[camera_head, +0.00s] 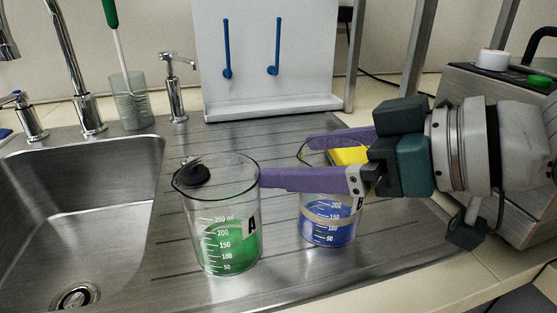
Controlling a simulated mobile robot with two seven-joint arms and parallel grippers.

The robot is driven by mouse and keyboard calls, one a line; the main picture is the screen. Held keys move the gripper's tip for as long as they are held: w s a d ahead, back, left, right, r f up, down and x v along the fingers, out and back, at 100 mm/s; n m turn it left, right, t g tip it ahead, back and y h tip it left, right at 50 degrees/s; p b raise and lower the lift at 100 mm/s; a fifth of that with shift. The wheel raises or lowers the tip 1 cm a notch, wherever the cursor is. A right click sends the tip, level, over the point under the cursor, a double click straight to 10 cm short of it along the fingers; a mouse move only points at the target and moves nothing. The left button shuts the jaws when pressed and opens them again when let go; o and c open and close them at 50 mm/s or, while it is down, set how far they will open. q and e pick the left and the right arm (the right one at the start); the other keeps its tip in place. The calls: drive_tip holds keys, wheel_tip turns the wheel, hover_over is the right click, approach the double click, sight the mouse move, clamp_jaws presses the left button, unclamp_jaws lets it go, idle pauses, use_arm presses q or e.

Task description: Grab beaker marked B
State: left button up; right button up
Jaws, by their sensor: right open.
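Beaker B (328,230) is a clear glass with blue liquid, upright on the ribbed steel drainboard. Its letter label is partly hidden by my gripper. My right gripper (285,159) reaches in from the right with its purple fingers open. One finger passes in front of beaker B's upper part and the other behind it, so the beaker stands between them. I cannot tell whether either finger touches the glass. The near fingertip ends right beside the rim area of beaker A (226,247), which holds green liquid. My left gripper is not in view.
A yellow object (349,155) lies behind beaker B. A sink basin (80,215) with taps is at the left. A glass with a green-handled brush (131,103) and a white rack (255,60) stand behind. A grey device (525,95) is at the right.

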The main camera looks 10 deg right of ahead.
drive_tip(key=shift+c, duration=0.2)
drive_tip(key=c, duration=1.1)
drive_tip(key=shift+c, duration=0.2)
drive_tip(key=shift+r, duration=0.15)
